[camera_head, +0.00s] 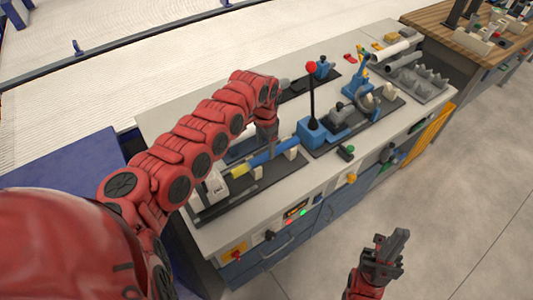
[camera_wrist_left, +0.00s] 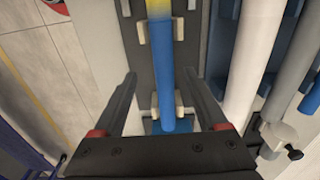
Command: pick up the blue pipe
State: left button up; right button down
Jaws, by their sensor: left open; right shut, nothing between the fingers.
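The blue pipe (camera_head: 262,160) with a yellow end lies on small cream supports on a dark plate on the workbench. My left gripper (camera_head: 270,143) is at the pipe, pointing down. In the left wrist view the blue pipe (camera_wrist_left: 166,82) runs lengthwise between the two spread fingers of my left gripper (camera_wrist_left: 160,74), with gaps on both sides. The left gripper is open and holds nothing. My right gripper (camera_head: 391,243) is shut and empty, low in front of the bench over the floor.
A blue machine with a red-knobbed lever (camera_head: 312,95) stands just right of the pipe. In the left wrist view a white pipe (camera_wrist_left: 245,70) and other pipes lie right of the open fingers.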

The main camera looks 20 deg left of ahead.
aim_at(265, 154)
pick_arm(q)
jog(key=shift+f, duration=0.25)
jog(key=f+p, duration=0.1)
jog(key=f, duration=0.3)
jog(key=shift+w+p, duration=0.2)
jog(key=shift+p, duration=0.2)
jog(key=shift+a+f, duration=0.15)
jog(key=shift+f, duration=0.25)
grip_shut()
